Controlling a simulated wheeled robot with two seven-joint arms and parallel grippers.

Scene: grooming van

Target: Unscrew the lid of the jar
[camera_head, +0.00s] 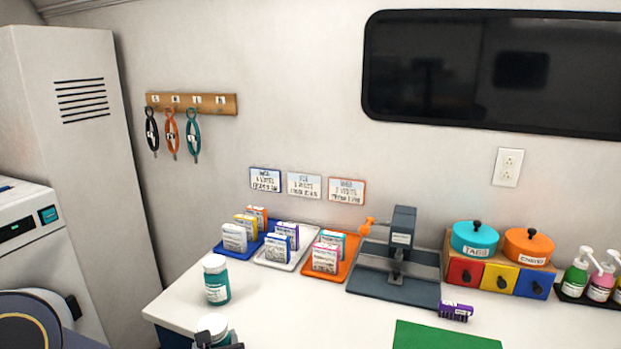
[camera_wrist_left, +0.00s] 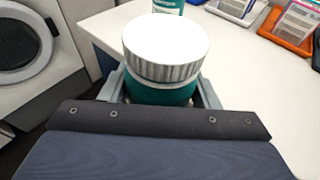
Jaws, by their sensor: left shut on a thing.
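A teal jar with a white ribbed lid (camera_wrist_left: 165,48) fills the middle of the left wrist view. My left gripper (camera_wrist_left: 160,95) is shut on this jar, its grey fingers on either side of the teal body (camera_wrist_left: 160,92) below the lid. The lid sits on the jar. In the head view the held jar's white lid (camera_head: 213,323) and my left gripper (camera_head: 220,341) show at the bottom edge; most of the jar is cut off or hidden. I cannot tell whether it touches the counter. A second white-lidded teal jar (camera_head: 216,286) stands upright behind it. My right gripper is not in view.
The white counter (camera_head: 290,310) is bare right of the jars. Trays in blue, white and orange (camera_head: 330,272) hold small boxes. A grey press (camera_head: 398,270), a purple brush (camera_head: 456,312), a green mat (camera_head: 440,338) and coloured drawers (camera_head: 500,277) stand farther right.

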